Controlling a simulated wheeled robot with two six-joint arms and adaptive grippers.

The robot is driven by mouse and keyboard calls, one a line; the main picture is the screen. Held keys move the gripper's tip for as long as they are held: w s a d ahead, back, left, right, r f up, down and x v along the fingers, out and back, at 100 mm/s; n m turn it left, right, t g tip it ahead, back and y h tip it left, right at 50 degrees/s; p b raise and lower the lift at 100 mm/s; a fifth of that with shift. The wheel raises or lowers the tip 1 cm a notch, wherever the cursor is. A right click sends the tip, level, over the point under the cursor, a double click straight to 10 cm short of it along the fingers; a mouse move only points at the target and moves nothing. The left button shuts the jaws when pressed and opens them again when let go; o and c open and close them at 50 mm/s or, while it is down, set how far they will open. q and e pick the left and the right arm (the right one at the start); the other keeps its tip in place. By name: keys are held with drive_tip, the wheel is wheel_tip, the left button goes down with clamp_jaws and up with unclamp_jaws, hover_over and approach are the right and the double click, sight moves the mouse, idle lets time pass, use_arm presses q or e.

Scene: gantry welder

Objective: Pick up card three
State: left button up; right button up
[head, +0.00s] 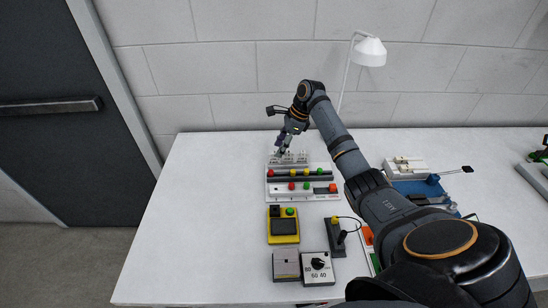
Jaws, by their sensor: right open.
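My right arm reaches from the lower right across the table to its back. My right gripper (282,150) is open and points down over a row of small pale upright pieces (298,157) behind the panel with colored knobs. The fingertips are close to these pieces; I cannot tell whether they touch. The pieces are too small to read, so I cannot tell which one is card three. My left gripper is not in view.
The white table (190,230) is bare on the left. In front of the gripper are the knob panel (315,194), a yellow device (283,225), a dial box (318,267), a grey box (286,265) and a joystick (338,238). A white lamp (369,51) stands behind.

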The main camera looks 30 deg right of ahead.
sight(274, 154)
drive_tip(key=x, duration=0.5)
drive_tip(key=shift+a+p, duration=0.25)
drive_tip(key=shift+p, duration=0.15)
drive_tip(key=shift+s, duration=0.1)
drive_tip(key=c, duration=0.9)
